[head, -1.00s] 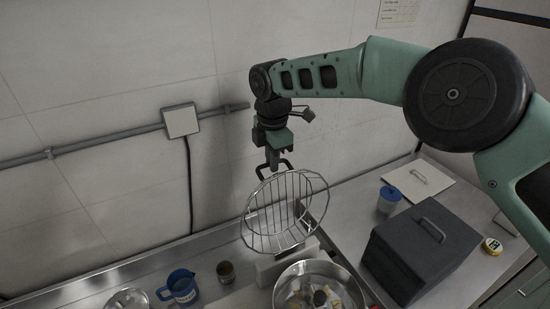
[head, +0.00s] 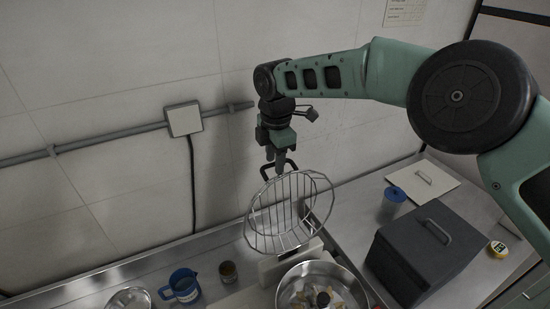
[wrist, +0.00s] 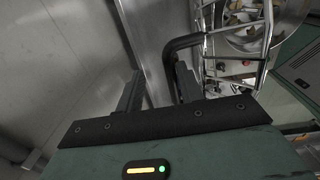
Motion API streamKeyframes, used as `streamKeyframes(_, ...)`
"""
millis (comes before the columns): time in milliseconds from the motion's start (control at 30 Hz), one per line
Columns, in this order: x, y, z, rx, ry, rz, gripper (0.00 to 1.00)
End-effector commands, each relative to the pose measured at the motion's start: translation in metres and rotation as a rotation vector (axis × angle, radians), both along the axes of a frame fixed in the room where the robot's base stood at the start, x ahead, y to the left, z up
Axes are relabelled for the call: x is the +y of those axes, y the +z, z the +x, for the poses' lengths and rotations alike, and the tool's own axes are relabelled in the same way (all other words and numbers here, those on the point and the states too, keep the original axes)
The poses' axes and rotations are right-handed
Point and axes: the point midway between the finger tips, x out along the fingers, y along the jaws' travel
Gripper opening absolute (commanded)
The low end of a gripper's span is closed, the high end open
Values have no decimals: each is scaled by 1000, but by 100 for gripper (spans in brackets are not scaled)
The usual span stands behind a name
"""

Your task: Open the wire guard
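The wire guard (head: 290,212) is a round metal cage, swung up and tilted above the metal bowl (head: 345,275). Its black handle (head: 265,172) sticks up at its upper left edge. My gripper (head: 275,158) is just above the handle, pointing down, with its two fingers apart and nothing between them. In the wrist view my gripper (wrist: 160,70) shows a clear gap between the fingers. The black handle (wrist: 185,42) lies by the right finger, outside the gap; whether they touch I cannot tell. The guard's wires (wrist: 238,45) show at upper right.
A blue jug (head: 184,287) and a small dark cup (head: 228,272) stand on the counter to the left. A dark lidded box (head: 425,250), a blue-lidded container (head: 393,200) and a pale board (head: 422,182) are on the right. The wall is close behind my gripper.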

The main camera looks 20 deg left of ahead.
Motion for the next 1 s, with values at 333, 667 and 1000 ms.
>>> streamKeyframes(333, 2, 4, 0, -4, 0, 6, 33)
streamKeyframes(667, 0, 50, -1, -8, -1, 10, 33)
streamKeyframes(1000, -4, 131, -5, -3, -1, 5, 33)
